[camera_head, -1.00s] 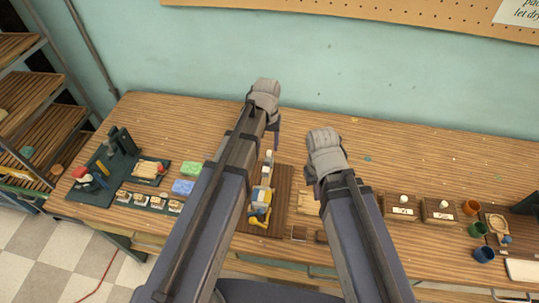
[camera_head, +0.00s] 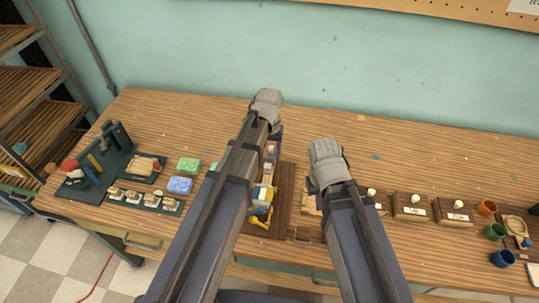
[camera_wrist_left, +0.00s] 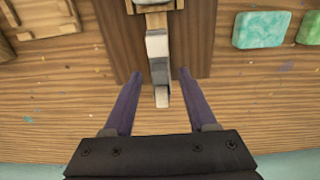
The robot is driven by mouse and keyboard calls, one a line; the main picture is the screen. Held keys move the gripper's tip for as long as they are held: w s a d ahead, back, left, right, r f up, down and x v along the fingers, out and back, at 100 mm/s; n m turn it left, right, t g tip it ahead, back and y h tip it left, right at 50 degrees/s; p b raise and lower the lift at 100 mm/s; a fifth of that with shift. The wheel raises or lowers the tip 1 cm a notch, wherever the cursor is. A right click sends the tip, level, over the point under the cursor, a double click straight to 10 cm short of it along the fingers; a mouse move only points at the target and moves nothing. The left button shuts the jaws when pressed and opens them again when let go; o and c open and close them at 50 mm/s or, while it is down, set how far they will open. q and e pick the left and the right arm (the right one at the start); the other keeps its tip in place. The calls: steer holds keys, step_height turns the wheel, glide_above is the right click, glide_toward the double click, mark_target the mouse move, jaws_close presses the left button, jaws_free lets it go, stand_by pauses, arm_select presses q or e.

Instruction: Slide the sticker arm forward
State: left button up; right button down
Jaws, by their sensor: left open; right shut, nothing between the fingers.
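The sticker device (camera_head: 262,195), with grey-white and yellow parts, sits on a dark brown board (camera_head: 285,200) in the middle of the bench. My left arm partly covers it in the head view. In the left wrist view, its narrow grey-white arm (camera_wrist_left: 158,52) reaches in between the two purple fingers of my left gripper (camera_wrist_left: 160,74). The fingers are open, with a gap on each side of the arm. The left fingers are mostly hidden in the head view. My right gripper (camera_head: 313,184) is shut and empty, over the bench right of the board.
Green (camera_head: 189,165) and blue (camera_head: 179,185) soap bars lie left of my left arm. A dark green stand (camera_head: 112,155) is at the far left. Labelled wooden boxes (camera_head: 411,211) and coloured cups (camera_head: 503,258) stand at the right. The back of the bench is mostly clear.

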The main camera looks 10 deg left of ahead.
arm_select(q)
jaws_close()
stand_by(0.3)
stand_by(1.1)
